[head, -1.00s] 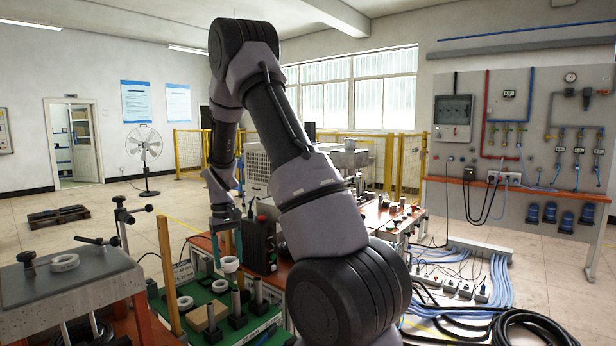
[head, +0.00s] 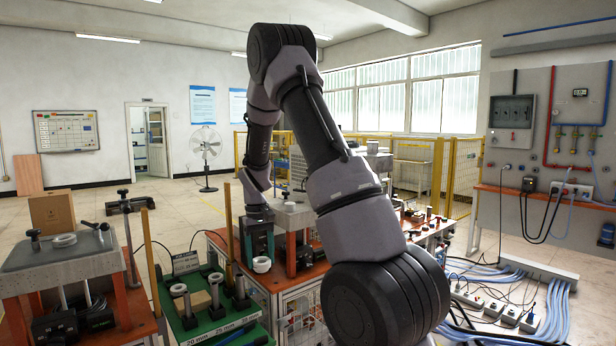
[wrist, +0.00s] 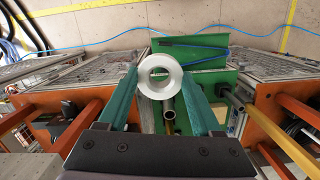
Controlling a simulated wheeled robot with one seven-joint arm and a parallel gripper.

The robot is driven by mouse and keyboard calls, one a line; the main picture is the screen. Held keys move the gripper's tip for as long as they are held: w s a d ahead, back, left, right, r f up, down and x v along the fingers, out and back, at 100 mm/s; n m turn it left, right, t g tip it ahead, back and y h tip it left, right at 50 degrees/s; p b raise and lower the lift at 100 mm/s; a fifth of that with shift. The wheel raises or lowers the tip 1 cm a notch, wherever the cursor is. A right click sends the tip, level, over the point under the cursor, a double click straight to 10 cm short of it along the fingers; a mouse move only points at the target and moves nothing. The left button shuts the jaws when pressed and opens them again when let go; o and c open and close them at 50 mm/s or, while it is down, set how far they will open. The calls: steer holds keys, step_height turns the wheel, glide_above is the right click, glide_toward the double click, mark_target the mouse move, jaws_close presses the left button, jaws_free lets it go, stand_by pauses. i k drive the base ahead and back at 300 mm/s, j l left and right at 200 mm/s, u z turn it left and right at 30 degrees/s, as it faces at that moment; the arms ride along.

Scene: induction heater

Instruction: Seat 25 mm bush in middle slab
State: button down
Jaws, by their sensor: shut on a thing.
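My gripper (head: 258,246), with teal fingers, is shut on a white ring-shaped bush (head: 262,271). In the wrist view the bush (wrist: 160,95) sits between the fingertips (wrist: 160,78), its open bore facing the camera. The bush is in the air, to the right of the green rack. The middle slab (head: 291,213) is a grey block on an orange frame, just behind and right of my gripper. My arm and gripper hide part of it, and its bore cannot be made out.
The green rack (head: 213,328) carries size labels, posts, a white ring (head: 178,291) and a wooden block (head: 196,301). A left slab (head: 45,260) bears another white ring (head: 64,241). Upright posts (head: 153,250) stand by the rack. Cables lie on the floor at right.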

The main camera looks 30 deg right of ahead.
mark_target(285, 194)
steer(key=l+u, duration=0.15)
steer(key=l, duration=1)
steer(key=k+l+u, duration=0.15)
steer(key=l, duration=0.95)
